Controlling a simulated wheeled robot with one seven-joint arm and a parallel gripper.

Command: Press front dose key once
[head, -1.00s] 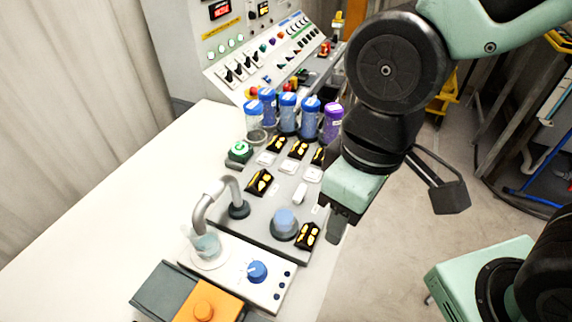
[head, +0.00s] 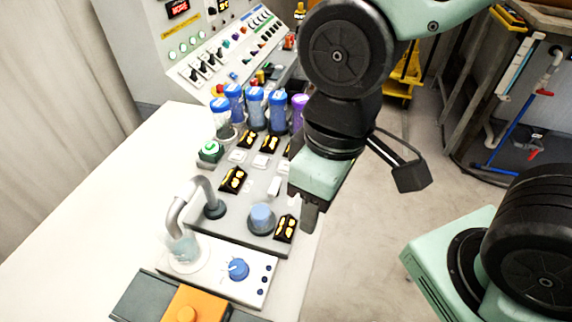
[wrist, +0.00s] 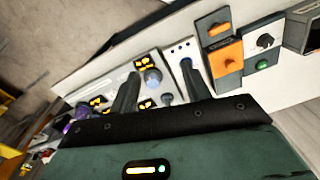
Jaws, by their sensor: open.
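An orange key (head: 190,306) with a round raised button sits on a dark base at the bottom of the head view, cut by the frame edge. No readable label shows which is the front dose key. My gripper (head: 308,214) is open and empty, pointing down beside the right edge of the grey panel. In the wrist view its two dark fingers (wrist: 160,68) are apart, and both orange keys lie to their right.
A white box with a blue knob (head: 237,269) and a curved metal spout (head: 178,214) over a clear beaker (head: 184,247) stand beside the orange key. Blue-capped bottles (head: 256,107) line the back of the grey panel (head: 235,209). White tabletop (head: 70,235) is free at left.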

